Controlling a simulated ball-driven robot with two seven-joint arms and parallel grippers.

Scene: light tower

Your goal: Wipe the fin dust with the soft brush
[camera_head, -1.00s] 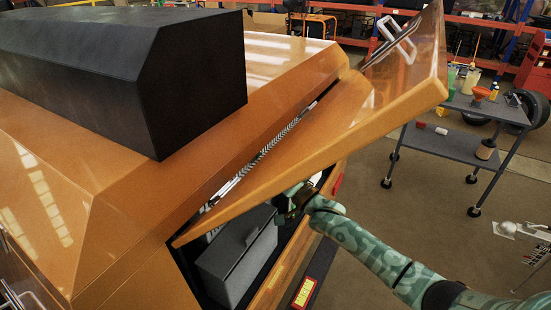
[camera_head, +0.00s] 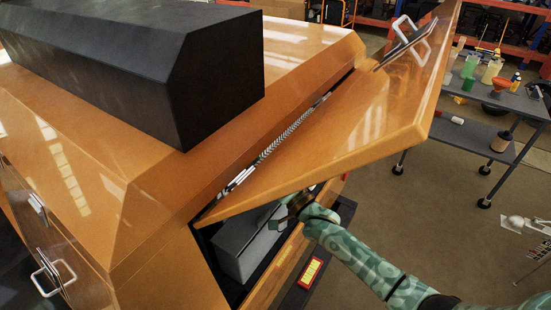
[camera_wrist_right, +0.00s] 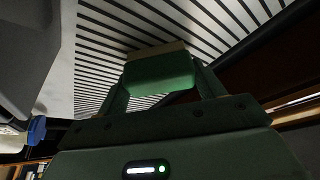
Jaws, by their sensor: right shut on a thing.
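The soft brush (camera_wrist_right: 160,72) shows in the right wrist view as a green block with a tan bristle edge. My right gripper (camera_wrist_right: 158,88) is shut on it, one finger on each side. The bristle edge is at the striped light-and-dark fins (camera_wrist_right: 100,62), seemingly touching them. I cannot make out dust on the fins. In the head view my right gripper (camera_head: 299,203) reaches under the raised orange lid (camera_head: 310,160) into the cabinet opening; the brush is hidden there. My left gripper is not in view.
A grey box (camera_head: 240,245) sits inside the opening, left of my right gripper. A black block (camera_head: 190,80) lies on the orange cabinet top. The lid hangs close above my right arm. A trolley (camera_head: 500,97) with bottles stands at right; floor between is clear.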

